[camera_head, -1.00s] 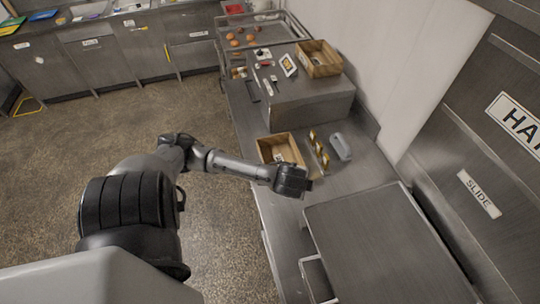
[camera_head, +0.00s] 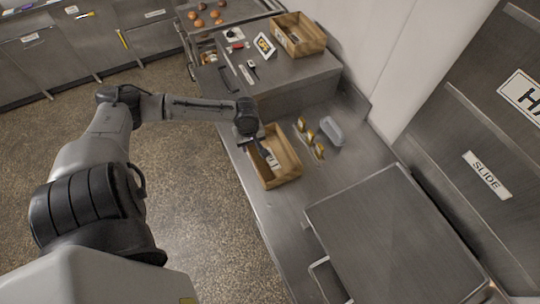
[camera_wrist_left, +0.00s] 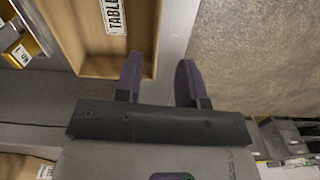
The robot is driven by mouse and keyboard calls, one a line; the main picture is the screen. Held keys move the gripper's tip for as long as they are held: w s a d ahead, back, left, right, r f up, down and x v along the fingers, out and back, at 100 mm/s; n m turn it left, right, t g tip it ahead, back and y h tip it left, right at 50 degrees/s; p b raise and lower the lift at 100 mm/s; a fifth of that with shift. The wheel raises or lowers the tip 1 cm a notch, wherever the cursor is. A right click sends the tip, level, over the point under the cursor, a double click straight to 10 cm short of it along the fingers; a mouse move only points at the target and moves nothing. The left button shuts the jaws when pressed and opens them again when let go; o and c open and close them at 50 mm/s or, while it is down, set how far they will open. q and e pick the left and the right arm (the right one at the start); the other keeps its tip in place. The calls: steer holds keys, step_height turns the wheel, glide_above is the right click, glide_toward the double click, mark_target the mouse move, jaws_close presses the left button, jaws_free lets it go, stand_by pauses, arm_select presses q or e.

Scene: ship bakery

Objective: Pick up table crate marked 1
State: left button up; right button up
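A wooden crate (camera_head: 292,168) with a white label inside stands on the low steel counter, beside the counter's left edge. It also shows in the left wrist view (camera_wrist_left: 84,66), where its label reads "TABL" and is cut off by the frame; the number is not readable. My left gripper (camera_head: 259,147) is above the crate's left side. In the left wrist view the gripper (camera_wrist_left: 159,82) is open and empty, with one finger over the crate's inside and the other outside its wall. Contact with the wall cannot be told. My right gripper is out of view.
Yellow-labelled small items (camera_head: 310,136) and a grey rounded object (camera_head: 332,131) sit right of the crate. A second wooden crate (camera_head: 318,42) stands on the raised steel block behind. A large steel slab (camera_head: 385,235) fills the right front. Open floor lies left.

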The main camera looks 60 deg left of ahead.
mark_target(253, 166)
arm_select(q)
steer(key=shift+a+f+n, duration=0.1)
steer(key=shift+f+n, duration=0.15)
steer(key=shift+n, duration=0.25)
step_height(253, 166, down, 13)
steer(key=shift+w+f+b, duration=0.1)
steer(key=shift+f+b, duration=0.05)
steer(key=shift+b, duration=0.15)
steer(key=shift+c, duration=0.3)
jaws_close()
